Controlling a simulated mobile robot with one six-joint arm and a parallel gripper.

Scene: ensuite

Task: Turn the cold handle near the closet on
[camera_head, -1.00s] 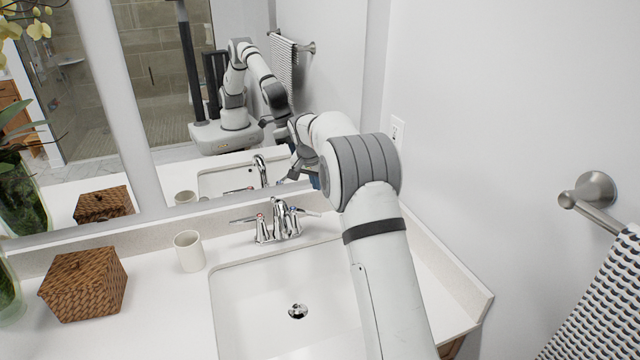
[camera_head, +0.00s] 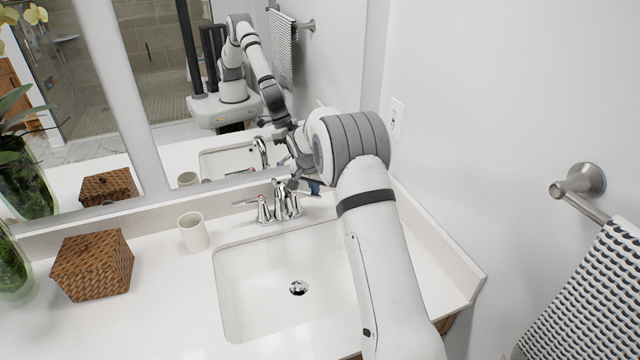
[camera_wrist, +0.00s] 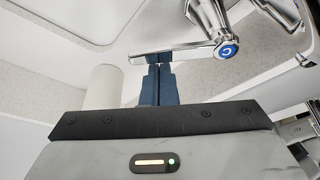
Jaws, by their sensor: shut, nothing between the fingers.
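The chrome tap (camera_head: 283,203) stands behind the sink, with a lever on each side. The cold handle (camera_wrist: 185,50) is a long lever with a blue cap marked C in the wrist view; its lever points left there. My gripper (camera_wrist: 158,66) has dark blue fingers, closed together with nothing between them. Their tips are at the lever's outer part, overlapping it in the picture; I cannot tell whether they touch. In the head view my gripper is mostly hidden behind my arm, with a little blue showing beside the tap's right lever.
The white sink (camera_head: 232,300) lies in front of the tap. A cup (camera_head: 193,234) and a woven box (camera_head: 92,268) stand to the left. A mirror is behind, and a wall with a towel bar (camera_head: 580,184) and towel (camera_head: 590,290) is at right.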

